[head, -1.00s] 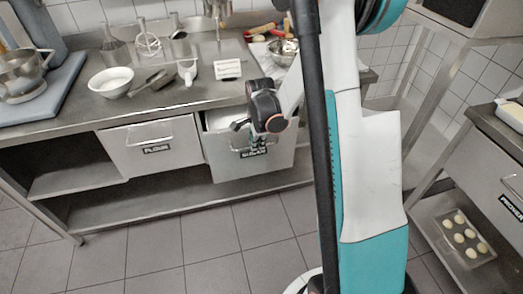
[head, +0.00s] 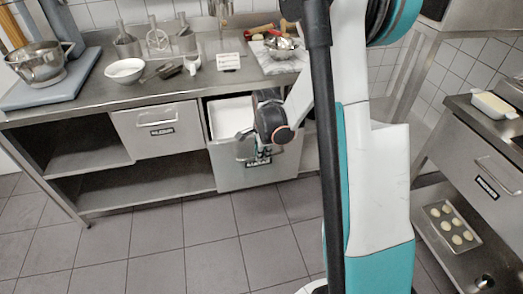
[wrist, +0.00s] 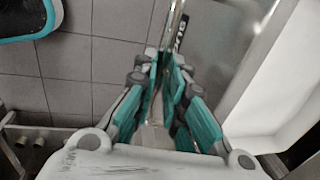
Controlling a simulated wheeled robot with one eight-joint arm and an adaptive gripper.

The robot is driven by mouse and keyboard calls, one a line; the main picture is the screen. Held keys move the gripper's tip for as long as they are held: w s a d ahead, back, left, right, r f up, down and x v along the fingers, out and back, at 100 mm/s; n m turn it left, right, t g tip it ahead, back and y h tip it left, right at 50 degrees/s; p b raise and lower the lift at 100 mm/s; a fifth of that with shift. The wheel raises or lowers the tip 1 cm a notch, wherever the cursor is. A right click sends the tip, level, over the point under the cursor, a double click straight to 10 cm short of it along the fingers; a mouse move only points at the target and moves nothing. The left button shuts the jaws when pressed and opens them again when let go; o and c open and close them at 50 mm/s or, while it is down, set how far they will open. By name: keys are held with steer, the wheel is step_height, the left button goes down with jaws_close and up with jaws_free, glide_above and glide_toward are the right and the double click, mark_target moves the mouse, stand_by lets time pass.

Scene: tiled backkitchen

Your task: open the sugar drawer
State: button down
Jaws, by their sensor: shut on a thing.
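The sugar drawer (head: 228,176) is the right-hand steel drawer under the counter. It is pulled out, and its white inside (head: 231,117) shows behind the front. Its label is partly hidden by my gripper. My gripper (head: 262,154) is at the drawer front, shut on the drawer's handle. In the wrist view my gripper (wrist: 168,72) has its teal fingers closed around the thin metal handle (wrist: 172,28). The white inside of the drawer (wrist: 270,85) shows to the right there.
The flour drawer (head: 155,130) to the left is shut. The counter above holds a white bowl (head: 125,70), a scoop and a metal mixing bowl (head: 38,64). A steel unit with a closed drawer (head: 470,165) stands at the right. The tiled floor (head: 200,245) in front is clear.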

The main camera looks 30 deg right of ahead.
steer(key=c, duration=1.7)
jaws_free()
steer(key=shift+o, duration=0.2)
step_height(320, 180, up, 12)
steer(key=s, duration=0.2)
steer(key=shift+a, duration=0.3)
steer(key=shift+f, duration=0.1)
